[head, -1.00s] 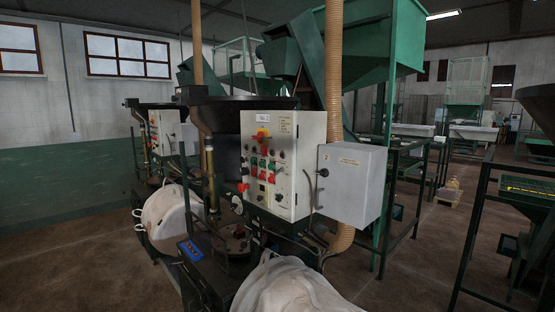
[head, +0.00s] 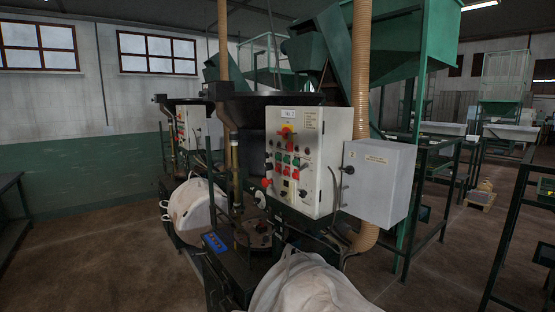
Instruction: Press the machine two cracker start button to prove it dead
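The control panel (head: 309,160) of the near machine is a pale upright box, right of the middle in the head view. A small label at its top seems to read "No. 2". Which one is the cracker start button is too small to read. A grey box (head: 378,183) with a dark handle on its left edge stands right of the panel. Neither of my grippers is in view.
White bulk bags (head: 312,287) sit low in front of the machine and farther left (head: 196,205). A ribbed tan duct (head: 362,90) rises behind the panel. A similar machine panel (head: 187,128) stands farther back. Open brown floor (head: 105,255) lies at the left.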

